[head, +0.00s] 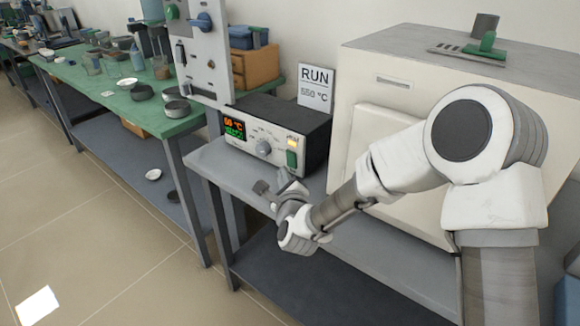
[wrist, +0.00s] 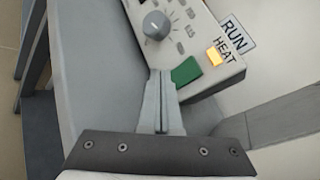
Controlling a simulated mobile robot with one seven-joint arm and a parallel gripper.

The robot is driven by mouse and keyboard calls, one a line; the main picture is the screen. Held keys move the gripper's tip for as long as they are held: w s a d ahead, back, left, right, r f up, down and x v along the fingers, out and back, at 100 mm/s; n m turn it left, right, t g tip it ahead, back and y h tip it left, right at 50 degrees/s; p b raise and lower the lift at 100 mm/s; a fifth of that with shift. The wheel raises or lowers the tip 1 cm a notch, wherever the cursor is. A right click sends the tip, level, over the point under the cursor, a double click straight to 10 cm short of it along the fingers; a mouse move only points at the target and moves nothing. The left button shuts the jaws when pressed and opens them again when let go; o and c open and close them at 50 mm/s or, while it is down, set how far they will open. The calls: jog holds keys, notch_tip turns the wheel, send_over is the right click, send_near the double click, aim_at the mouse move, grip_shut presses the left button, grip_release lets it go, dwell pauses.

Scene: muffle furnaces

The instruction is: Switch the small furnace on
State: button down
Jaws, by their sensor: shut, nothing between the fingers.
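The control unit (head: 285,135) is a dark box with a pale front panel on the grey bench. Its panel has a lit display (head: 234,128), a grey knob (head: 263,147) and a green switch (head: 291,159). An amber lamp (wrist: 214,57) marked HEAT glows beside the green switch (wrist: 186,71) in the wrist view. The large cream furnace body (head: 384,78) stands to the right. My gripper (wrist: 160,73) is shut and empty, its tips just beside the green switch; contact cannot be told. In the head view my gripper (head: 284,177) is in front of the panel.
A card (head: 315,88) reading RUN and 550 °C stands behind the control unit. An upright panel (head: 204,45) with knobs is at its left. A green-topped table (head: 100,82) with dishes and glassware is farther left. The floor (head: 110,220) at front left is mostly clear.

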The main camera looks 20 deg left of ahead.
jog(key=shift+s+a+r+b, duration=0.15)
jog(key=shift+s+a, duration=0.1)
jog(key=shift+s, duration=0.55)
jog(key=shift+s+a+r+b, duration=0.1)
jog(key=shift+s+a+b, duration=0.1)
jog(key=shift+s, duration=0.6)
jog(key=shift+s+a+r+b, duration=0.15)
jog(key=shift+s+a, duration=0.1)
jog(key=shift+s, duration=0.55)
jog(key=shift+f, duration=0.1)
